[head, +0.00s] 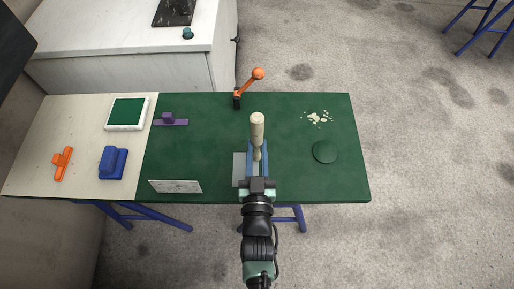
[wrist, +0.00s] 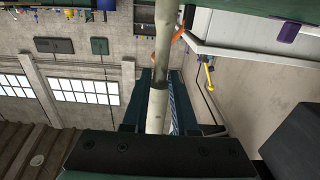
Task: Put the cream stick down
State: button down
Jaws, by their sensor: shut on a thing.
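The cream stick (head: 257,131) is held in my gripper (head: 257,158), which is shut on it, over the middle of the green part of the table. In the head view the stick's wider end points away from me. In the wrist view the stick (wrist: 162,60) runs up from between the fingers (wrist: 158,105) and out of the top of the picture. Whether the stick touches the table I cannot tell.
The green tabletop (head: 215,150) holds an orange-knobbed lever (head: 257,74), cream crumbs (head: 318,117), a dark green disc (head: 324,152), a purple piece (head: 170,121), a pale plate (head: 175,186) and a grey plate (head: 238,168) beside my gripper. Blue (head: 113,161) and orange (head: 62,163) pieces lie left.

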jog(key=c, duration=0.7)
grip_release()
